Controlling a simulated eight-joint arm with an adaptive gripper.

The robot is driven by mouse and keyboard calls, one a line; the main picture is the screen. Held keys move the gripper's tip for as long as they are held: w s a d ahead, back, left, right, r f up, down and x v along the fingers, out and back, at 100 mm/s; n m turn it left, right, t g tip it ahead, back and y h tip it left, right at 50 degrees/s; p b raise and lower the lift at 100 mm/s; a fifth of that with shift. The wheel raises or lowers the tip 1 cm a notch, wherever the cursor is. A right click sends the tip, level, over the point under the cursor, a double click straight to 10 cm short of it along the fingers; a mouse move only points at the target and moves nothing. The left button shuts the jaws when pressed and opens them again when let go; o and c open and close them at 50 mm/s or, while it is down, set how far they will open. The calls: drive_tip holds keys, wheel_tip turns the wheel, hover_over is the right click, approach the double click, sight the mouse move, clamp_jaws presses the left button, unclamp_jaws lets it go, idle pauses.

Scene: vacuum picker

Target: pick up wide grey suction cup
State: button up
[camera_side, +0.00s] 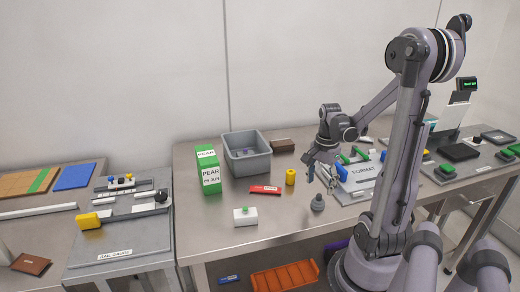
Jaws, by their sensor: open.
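The wide grey suction cup (317,203) stands upright on the metal table near its front edge, with a broad base and a narrower top. My gripper (320,176) is above it, pointing down, with its fingers apart and empty. There is a gap between the fingertips and the cup. The cup is not covered by the fingers. Fine detail of the fingertips is too small to tell.
A green PEAR carton (208,172) and a grey bin (232,146) stand behind. A FORMAT plate (352,197) lies close right.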

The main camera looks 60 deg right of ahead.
sight(319, 195)
drive_tip(key=shift+s+a+f, duration=0.1)
drive_tip(key=shift+f, duration=1.35)
drive_tip(key=shift+s+a+f, duration=0.1)
drive_tip(key=shift+f, duration=1.3)
drive_tip(key=c, duration=1)
